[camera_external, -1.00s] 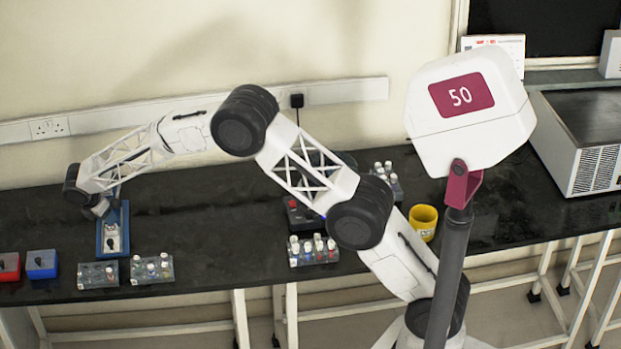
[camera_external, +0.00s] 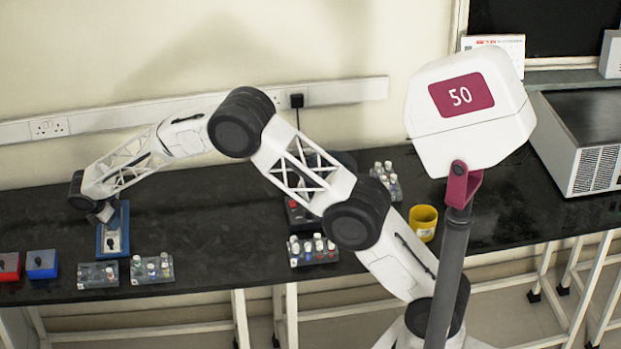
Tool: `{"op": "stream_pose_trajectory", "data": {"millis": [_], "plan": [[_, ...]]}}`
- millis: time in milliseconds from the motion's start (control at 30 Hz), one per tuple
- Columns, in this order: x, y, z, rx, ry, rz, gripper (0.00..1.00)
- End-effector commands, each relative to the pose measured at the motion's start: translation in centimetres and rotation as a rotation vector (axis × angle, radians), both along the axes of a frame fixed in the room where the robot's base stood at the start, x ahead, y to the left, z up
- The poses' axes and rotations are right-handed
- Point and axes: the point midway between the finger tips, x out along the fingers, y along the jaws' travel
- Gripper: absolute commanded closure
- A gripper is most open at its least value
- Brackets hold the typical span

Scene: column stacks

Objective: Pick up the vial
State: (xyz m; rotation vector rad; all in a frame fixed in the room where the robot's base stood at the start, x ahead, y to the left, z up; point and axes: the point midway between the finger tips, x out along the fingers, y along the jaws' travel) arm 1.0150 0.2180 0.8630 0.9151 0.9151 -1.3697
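Several small vials stand in racks on the black bench; which one the task means I cannot tell. A rack with white-capped vials (camera_external: 313,250) is at the middle front. Another vial rack (camera_external: 386,179) stands behind it to the right. Two grey racks (camera_external: 98,275) (camera_external: 152,268) at the left front hold a few vials. My gripper (camera_external: 108,218) is at the far left, over a blue tray (camera_external: 124,212) with a whitish item (camera_external: 113,241) in it. The fingers are too small and partly hidden to read, and I cannot tell if they touch anything.
A red box (camera_external: 10,266) and a blue box (camera_external: 42,264) sit at the left front edge. A dark device with a red knob (camera_external: 298,214) and a yellow cup (camera_external: 423,222) are near my arm. The bench (camera_external: 215,230) between the left racks and middle rack is clear.

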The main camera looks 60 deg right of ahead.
Motion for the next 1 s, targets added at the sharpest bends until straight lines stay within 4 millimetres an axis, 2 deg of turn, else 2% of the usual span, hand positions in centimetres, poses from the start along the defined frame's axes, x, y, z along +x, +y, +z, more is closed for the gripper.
{"op": "stream_pose_trajectory", "data": {"millis": [33,300,733,867,1000], "plan": [[0.0,0.0,0.0,0.000,0.000,0.000,0.61],[0.0,0.0,0.0,0.000,0.000,0.000,1.00],[0.0,0.0,0.7,0.000,-0.001,-0.001,1.00],[0.0,0.0,1.7,0.001,-0.001,-0.001,1.00],[0.0,0.0,3.7,0.001,-0.002,0.000,1.00]]}}
